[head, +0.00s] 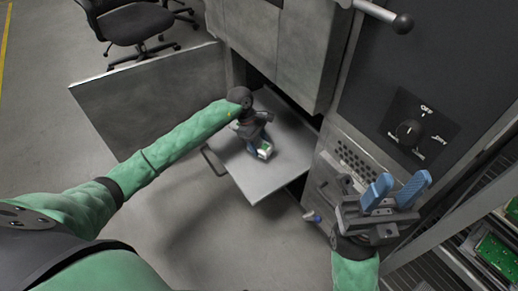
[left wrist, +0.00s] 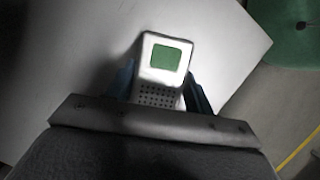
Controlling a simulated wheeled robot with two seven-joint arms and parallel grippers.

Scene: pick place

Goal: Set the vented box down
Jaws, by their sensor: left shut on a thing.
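The vented box (head: 265,151) is small and white with a green square. In the left wrist view the box (left wrist: 149,97) shows its green patch above a grid of dark vent holes. My left gripper (head: 258,142) is shut on it, with a blue finger on each side. The box is over the grey pulled-out shelf (head: 269,183) of the cabinet; I cannot tell whether it touches the surface. My right gripper (head: 395,190) is empty, its two blue fingers apart, in front of the cabinet's dial panel.
An open grey cabinet door (head: 145,93) stands left of the shelf. The shelf has bare room around the box. The dial panel (head: 411,130) is at the right, and a rack with green boards (head: 497,257) is at the lower right. An office chair (head: 135,25) stands behind.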

